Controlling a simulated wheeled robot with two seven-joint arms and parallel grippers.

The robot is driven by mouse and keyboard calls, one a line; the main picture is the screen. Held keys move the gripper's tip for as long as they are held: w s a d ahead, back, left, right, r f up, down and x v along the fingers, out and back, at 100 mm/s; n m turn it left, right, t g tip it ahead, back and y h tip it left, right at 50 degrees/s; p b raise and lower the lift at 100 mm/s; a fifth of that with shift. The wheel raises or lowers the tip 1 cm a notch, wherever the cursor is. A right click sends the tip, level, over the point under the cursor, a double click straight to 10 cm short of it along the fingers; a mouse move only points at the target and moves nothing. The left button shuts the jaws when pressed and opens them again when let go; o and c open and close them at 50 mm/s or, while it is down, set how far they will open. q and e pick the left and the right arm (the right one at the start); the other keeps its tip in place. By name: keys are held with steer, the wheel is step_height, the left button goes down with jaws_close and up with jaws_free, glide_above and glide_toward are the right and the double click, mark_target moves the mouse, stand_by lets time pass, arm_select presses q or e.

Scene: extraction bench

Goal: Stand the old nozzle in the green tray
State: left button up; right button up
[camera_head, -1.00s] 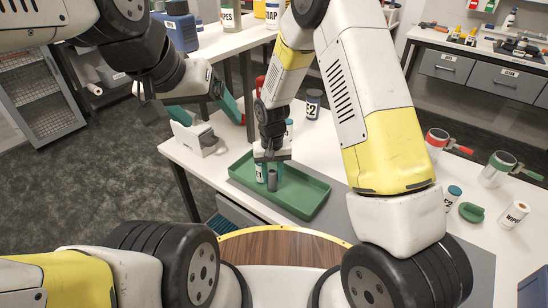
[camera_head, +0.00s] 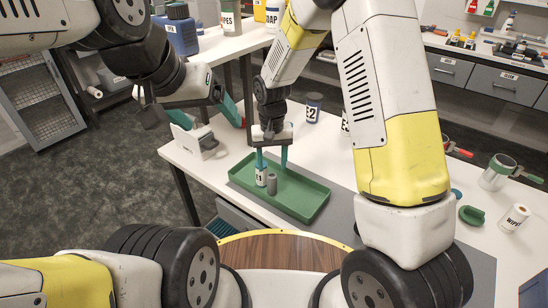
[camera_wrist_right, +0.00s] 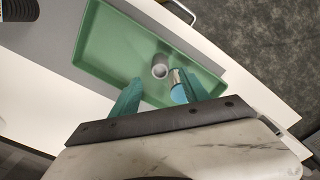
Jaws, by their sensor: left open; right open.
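The old nozzle, a small grey hollow cylinder (camera_head: 272,184), stands upright on the floor of the green tray (camera_head: 305,205). In the right wrist view its open round top (camera_wrist_right: 160,68) shows near the tray's middle. My right gripper (camera_head: 272,160) is open above and behind the nozzle, apart from it; its teal fingers (camera_wrist_right: 158,95) show empty in the wrist view. My left gripper (camera_head: 206,112) is open and empty, left of the tray.
A small labelled cylinder (camera_head: 261,177) stands in the tray beside the nozzle, close to a right finger. A white box-like device (camera_head: 205,145) is left of the tray. A dark labelled jar (camera_head: 313,107) stands behind. The tray's right part is empty.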

steer(key=s+d+r+t+y, duration=0.15)
steer(key=d+r, duration=0.35)
steer(key=r, duration=0.9)
steer(key=s+d+r+t, duration=0.2)
steer(key=s+d+r, duration=0.4)
steer(key=s, duration=0.2)
steer(key=s+d+r+m+t, duration=0.1)
steer(key=s+d+r+t, duration=0.1)
steer(key=s+d+r, duration=0.4)
steer(key=s+r, duration=0.1)
steer(key=s, duration=0.2)
steer(key=shift+s+d+m+t+y, duration=0.2)
steer(key=shift+d+m+t+y, duration=0.1)
steer(key=shift+t+y, duration=0.05)
